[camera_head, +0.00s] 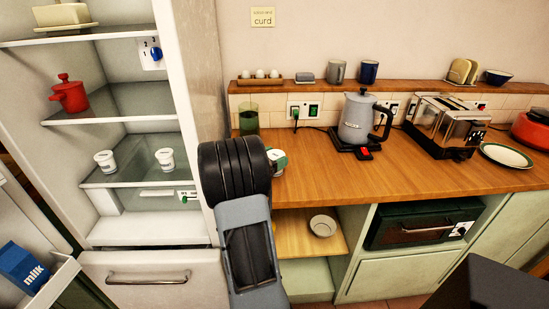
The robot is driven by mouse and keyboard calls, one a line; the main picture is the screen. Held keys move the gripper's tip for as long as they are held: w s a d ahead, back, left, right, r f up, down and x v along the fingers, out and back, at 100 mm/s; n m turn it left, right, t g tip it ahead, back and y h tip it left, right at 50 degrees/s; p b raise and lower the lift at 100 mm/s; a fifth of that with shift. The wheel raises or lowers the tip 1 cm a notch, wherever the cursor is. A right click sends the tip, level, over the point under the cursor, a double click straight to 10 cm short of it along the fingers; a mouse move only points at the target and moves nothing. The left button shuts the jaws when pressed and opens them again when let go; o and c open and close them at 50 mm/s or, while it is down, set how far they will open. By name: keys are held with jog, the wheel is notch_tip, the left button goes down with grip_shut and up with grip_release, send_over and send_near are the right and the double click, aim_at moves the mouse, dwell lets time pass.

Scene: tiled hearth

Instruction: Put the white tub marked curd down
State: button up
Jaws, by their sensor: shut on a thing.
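My arm's dark end with my gripper (236,170) is over the left end of the wooden counter, and its fingertips are hidden behind the wrist. A white tub with a green band (279,161) shows just to the right of the wrist, partly covered by it. My gripper is shut on this tub. Its marking is too small to read, and I cannot tell whether its base touches the counter (330,183). Two similar white tubs, one on the left (105,161) and one on the right (165,159), stand on a shelf of the open fridge.
A green glass (249,120) stands behind my wrist. A grey kettle (357,120), a toaster (448,123) and a plate (506,155) are further right. The counter between wrist and kettle is clear.

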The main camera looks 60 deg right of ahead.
jog(key=o, duration=1)
jog(key=shift+o, duration=0.2)
jog(key=shift+r+p, duration=0.3)
jog(key=shift+p, duration=0.05)
jog(key=v, duration=1.2)
jog(key=shift+f, duration=0.1)
jog(key=s+a+m+y, duration=0.1)
jog(key=a, duration=0.1)
jog(key=a+f+m+y, duration=0.1)
jog(key=a, duration=0.1)
jog(key=s+a+m+y, duration=0.1)
jog(key=a+m+y, duration=0.1)
jog(key=shift+s+f+t, duration=0.15)
jog(key=shift+s+t, duration=0.15)
jog(key=shift+t, duration=0.1)
jog(key=s+a+f+m+t+y, duration=0.1)
jog(key=a+m+t+y, duration=0.3)
jog(key=a, duration=0.9)
jog(key=s+a+f+m+t+y, duration=0.1)
jog(key=a+m+t+y, duration=0.3)
jog(key=a+y, duration=0.5)
jog(key=a+m, duration=0.2)
jog(key=a, duration=0.2)
jog(key=shift+f+m, duration=0.2)
jog(key=shift+m, duration=0.1)
